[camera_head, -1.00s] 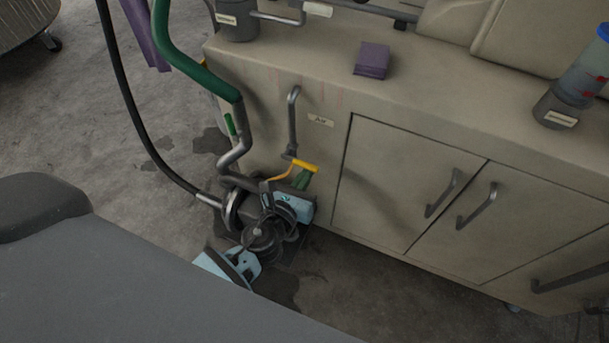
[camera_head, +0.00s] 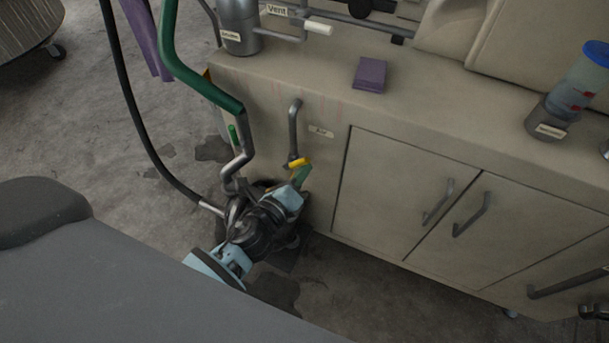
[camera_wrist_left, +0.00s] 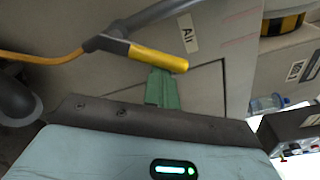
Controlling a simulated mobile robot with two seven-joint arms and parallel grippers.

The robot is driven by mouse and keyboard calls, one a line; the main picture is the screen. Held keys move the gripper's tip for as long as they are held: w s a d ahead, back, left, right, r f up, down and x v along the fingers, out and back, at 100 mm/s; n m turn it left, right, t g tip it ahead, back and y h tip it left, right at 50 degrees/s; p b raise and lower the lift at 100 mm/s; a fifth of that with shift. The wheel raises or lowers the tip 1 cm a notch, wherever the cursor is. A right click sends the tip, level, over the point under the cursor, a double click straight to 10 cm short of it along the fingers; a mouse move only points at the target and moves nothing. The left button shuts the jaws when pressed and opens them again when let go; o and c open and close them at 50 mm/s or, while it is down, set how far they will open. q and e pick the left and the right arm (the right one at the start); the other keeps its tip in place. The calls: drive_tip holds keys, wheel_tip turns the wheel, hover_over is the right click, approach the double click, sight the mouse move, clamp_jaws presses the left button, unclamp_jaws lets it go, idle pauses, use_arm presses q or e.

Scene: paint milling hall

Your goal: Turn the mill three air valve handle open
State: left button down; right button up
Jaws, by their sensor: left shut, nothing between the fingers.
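The mill air valve handle (camera_head: 299,163) is a short yellow lever at the lower end of a grey pipe on the cabinet front, under a small "Air" label (camera_head: 320,131). In the left wrist view the yellow handle (camera_wrist_left: 158,57) points to the lower right, at an angle to its pipe. My left gripper (camera_head: 303,174) has green fingers, which are shut and empty, just below the handle. In the wrist view the green fingers (camera_wrist_left: 162,88) appear close under the handle's free end; whether they touch it I cannot tell. My right gripper is not in view.
A green-gripped bent pipe (camera_head: 206,88) and a black hose (camera_head: 139,130) stand left of my arm. Cabinet doors with bar handles (camera_head: 471,214) are to the right.

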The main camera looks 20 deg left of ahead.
sight(290, 162)
use_arm(q)
drive_tip(key=a+r+n, duration=0.1)
drive_tip(key=n, duration=0.1)
drive_tip(key=a+n, duration=0.1)
drive_tip(key=n, duration=0.1)
drive_tip(key=shift+r+t+h+p, duration=0.3)
drive_tip(key=shift+r+p, duration=0.1)
drive_tip(key=shift+a+r+n, duration=0.15)
drive_tip(key=shift+a+n, duration=0.2)
drive_tip(key=shift+n, duration=0.45)
drive_tip(key=shift+a+r+n, duration=0.15)
drive_tip(key=shift+a+n, duration=0.2)
drive_tip(key=shift+n, duration=0.45)
drive_tip(key=shift+w+d, duration=0.1)
drive_tip(key=shift+d, duration=0.05)
